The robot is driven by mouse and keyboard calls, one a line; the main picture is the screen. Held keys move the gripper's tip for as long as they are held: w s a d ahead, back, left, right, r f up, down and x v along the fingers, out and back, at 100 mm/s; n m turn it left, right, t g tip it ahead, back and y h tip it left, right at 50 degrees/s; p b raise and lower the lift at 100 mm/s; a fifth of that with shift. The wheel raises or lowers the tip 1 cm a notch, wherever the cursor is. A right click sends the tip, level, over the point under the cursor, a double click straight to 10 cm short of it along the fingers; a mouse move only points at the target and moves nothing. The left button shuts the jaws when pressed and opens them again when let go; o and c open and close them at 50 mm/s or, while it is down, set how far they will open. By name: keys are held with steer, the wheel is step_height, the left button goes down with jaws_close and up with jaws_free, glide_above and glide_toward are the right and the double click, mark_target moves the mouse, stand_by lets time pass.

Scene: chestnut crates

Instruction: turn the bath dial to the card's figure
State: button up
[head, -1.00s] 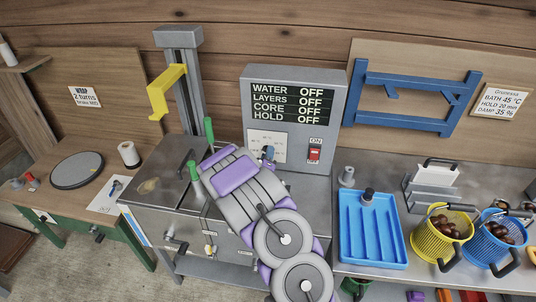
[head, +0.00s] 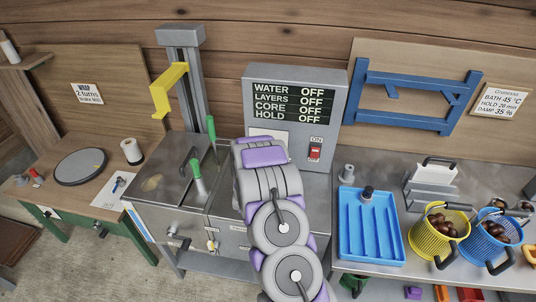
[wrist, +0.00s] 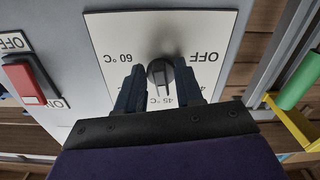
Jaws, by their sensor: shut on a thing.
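The bath dial (wrist: 159,72) is a dark round knob on a white scale plate (wrist: 105,32) in the wrist view. The upside-down plate shows 60 °C at left, OFF at right and 45 °C below, partly covered by my gripper. My gripper (wrist: 160,84) is shut on the dial, a finger on each side. A pale pointer mark runs down from the knob towards the 45 °C side; its exact reading is unclear. In the head view my arm hides the dial. The card (head: 502,100) reads BATH 45 °C, HOLD 20 min, DAMP 35 %.
The grey panel's display (head: 291,102) reads OFF for WATER, LAYERS, CORE and HOLD. A red switch (head: 315,152) sits beside the dial plate. The steel bath (head: 160,180) has green-handled levers. A blue tray (head: 372,225), yellow basket (head: 437,243) and blue basket (head: 487,248) stand right.

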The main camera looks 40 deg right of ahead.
steer(key=shift+w+a+f+m, duration=0.1)
steer(key=shift+m, duration=0.7)
steer(key=o, duration=0.6)
steer(key=shift+o, duration=0.2)
